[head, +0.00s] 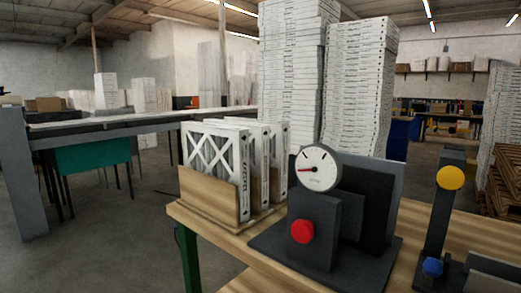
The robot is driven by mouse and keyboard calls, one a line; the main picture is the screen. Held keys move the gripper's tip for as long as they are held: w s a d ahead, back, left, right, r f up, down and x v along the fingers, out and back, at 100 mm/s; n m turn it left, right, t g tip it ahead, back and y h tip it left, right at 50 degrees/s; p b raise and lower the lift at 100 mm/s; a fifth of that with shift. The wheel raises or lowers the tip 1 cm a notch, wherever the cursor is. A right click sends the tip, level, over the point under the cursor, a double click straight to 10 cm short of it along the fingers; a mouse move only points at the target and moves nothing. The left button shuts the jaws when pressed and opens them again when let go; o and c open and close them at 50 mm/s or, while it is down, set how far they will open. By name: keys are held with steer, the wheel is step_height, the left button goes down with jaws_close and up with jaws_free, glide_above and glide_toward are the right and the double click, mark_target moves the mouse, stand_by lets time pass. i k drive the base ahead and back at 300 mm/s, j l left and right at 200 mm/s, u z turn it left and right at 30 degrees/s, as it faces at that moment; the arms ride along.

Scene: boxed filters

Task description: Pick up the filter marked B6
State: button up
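Several white boxed filters (213,152) stand upright side by side in a wooden rack (207,196) on a wooden workbench. The front one shows a white crossed frame over a grey face. Their narrow edges carry small dark print that is too small to read, so I cannot tell which filter is marked B6. The lower parts of the filters are hidden by the rack's wooden panels. My gripper is not in view.
A dark gauge stand (318,225) with a round dial (320,168) and red button sits right beside the rack. A post with a yellow knob (450,178) stands farther right. Tall filter stacks (357,95) rise behind. Open floor lies left of the workbench (232,246).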

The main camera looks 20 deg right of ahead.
mark_target(223, 152)
steer(key=i+j+u, duration=0.35)
steer(key=i, duration=0.15)
steer(key=i+j+u, duration=0.15)
steer(key=i+u, duration=0.5)
steer(key=i, duration=1.6)
steer(key=i+j+z, duration=0.1)
steer(key=i+z, duration=0.35)
steer(key=i+j+z, duration=0.3)
steer(key=i+z, duration=0.2)
steer(key=i+j+z, duration=0.45)
